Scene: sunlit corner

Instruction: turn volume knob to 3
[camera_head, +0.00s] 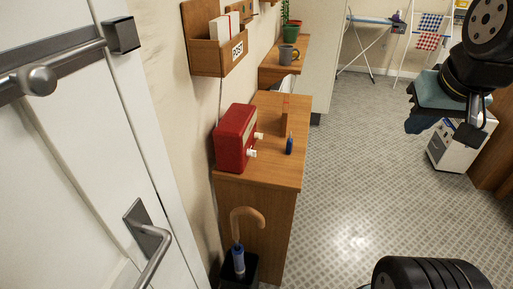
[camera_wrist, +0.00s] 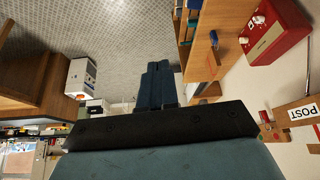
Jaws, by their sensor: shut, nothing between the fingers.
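A red box (camera_head: 235,138) with two white knobs stands on the wooden cabinet (camera_head: 262,176) beside the wall. The upper knob (camera_head: 258,136) and lower knob (camera_head: 251,153) stick out of its right face. I cannot tell which is the volume knob, nor read any markings. In the wrist view the red box (camera_wrist: 281,32) is at the upper right, with its knobs toward the left. My gripper (camera_head: 413,124) is in the air at the upper right of the head view, well apart from the box. In the wrist view its fingers (camera_wrist: 158,82) are together and empty.
A small blue bottle-like object (camera_head: 289,144) stands on the cabinet near the knobs. A wooden post holder (camera_head: 217,55) hangs on the wall above. The tiled floor (camera_head: 345,180) right of the cabinet is clear.

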